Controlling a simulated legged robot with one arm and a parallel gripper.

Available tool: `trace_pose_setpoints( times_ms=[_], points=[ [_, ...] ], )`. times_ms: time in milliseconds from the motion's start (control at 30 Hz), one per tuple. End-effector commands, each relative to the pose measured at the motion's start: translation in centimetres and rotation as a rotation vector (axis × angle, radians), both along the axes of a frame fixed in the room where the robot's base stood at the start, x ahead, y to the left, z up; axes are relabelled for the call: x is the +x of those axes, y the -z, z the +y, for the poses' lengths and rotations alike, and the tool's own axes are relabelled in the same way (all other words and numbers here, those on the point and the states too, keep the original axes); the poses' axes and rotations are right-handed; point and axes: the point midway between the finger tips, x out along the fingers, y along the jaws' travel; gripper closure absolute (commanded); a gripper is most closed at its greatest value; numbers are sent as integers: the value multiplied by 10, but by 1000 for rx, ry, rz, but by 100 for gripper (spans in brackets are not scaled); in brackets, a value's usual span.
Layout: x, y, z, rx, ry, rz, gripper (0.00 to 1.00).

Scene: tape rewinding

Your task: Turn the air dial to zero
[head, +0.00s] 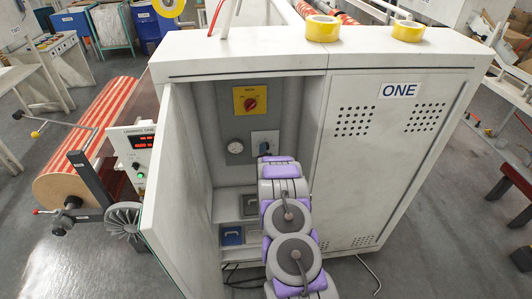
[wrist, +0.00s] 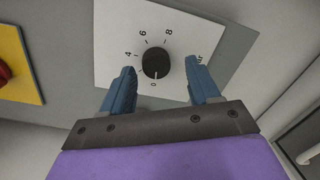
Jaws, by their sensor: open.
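The air dial is a black round knob (wrist: 155,63) on a white square plate (wrist: 118,30) with printed numbers; 4, 6, 8 and a low 0 show. The label at its right is partly covered by a finger. Which way the knob points is hard to tell. My gripper (wrist: 162,88) is open, with one blue finger on each side of the knob and a gap on both sides. In the head view the plate (head: 258,134) sits on the cabinet's back wall, and my gripper (head: 264,149) is in front of it, hiding most of the knob.
The open cabinet door (head: 175,190) stands at left, and the closed door marked ONE (head: 375,165) at right. Boxes sit on the shelf below.

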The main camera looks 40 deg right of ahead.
Motion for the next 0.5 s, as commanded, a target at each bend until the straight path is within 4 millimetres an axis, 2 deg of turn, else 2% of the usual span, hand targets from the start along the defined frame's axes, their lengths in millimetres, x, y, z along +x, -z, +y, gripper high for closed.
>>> trace_pose_setpoints(
  times_ms=[500],
  points=[
    [-60,-3,43,2,0,3,39]
  ],
)
